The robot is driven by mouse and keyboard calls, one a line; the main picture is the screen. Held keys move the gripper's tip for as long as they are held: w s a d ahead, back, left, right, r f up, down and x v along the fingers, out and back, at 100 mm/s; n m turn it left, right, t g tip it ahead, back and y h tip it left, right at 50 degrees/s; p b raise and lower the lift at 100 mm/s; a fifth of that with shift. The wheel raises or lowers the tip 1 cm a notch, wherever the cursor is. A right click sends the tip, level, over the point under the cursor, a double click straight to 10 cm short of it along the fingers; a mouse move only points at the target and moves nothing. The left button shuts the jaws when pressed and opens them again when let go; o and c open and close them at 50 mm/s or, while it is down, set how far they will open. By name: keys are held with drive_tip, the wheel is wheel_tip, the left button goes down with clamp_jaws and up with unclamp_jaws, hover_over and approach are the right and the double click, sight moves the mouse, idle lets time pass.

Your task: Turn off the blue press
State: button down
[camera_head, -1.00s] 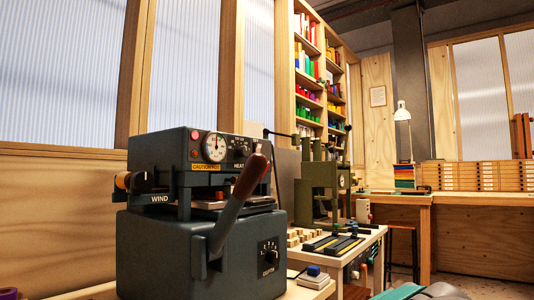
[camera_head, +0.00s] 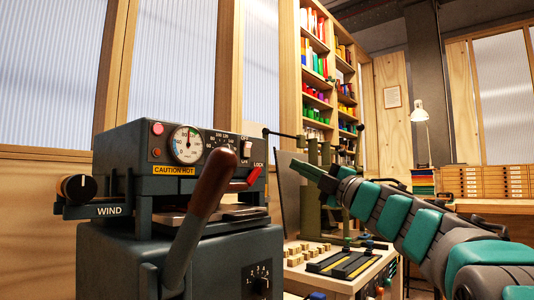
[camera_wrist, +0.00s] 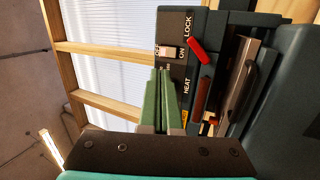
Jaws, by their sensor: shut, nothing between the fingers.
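The blue press (camera_head: 180,255) stands at the left of the head view, with a gauge, a dial and a long brown-handled lever at its front. Its rocker switch (camera_head: 247,148) sits at the right end of the upper panel, between OFF and ON labels. The white switch also shows in the wrist view (camera_wrist: 168,53). I cannot tell which way it is tipped. My gripper (camera_head: 297,166) is shut and empty, right of the panel. In the wrist view its green fingers (camera_wrist: 160,75) lie together, tips just below the switch; I cannot tell whether they touch it.
A red LOCK lever (camera_head: 254,175) is just below the switch; it also shows beside it in the wrist view (camera_wrist: 197,50). The brown-handled lever (camera_head: 214,185) stands up in front of the press. A side table (camera_head: 365,283) with small blocks and a green press stands behind.

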sight(247, 146)
drive_tip(key=shift+a+f+n+g+y, duration=0.1)
drive_tip(key=shift+a+n+g+y, duration=0.35)
drive_tip(key=shift+n+g+y, duration=0.4)
drive_tip(key=p+x, duration=0.2)
drive_tip(key=x, duration=1.1)
drive_tip(key=shift+w+a+p, duration=0.15)
drive_tip(key=shift+a+p, duration=0.05)
drive_tip(key=shift+p, duration=0.2)
drive_tip(key=shift+w+a, duration=0.2)
drive_tip(key=shift+w, duration=0.05)
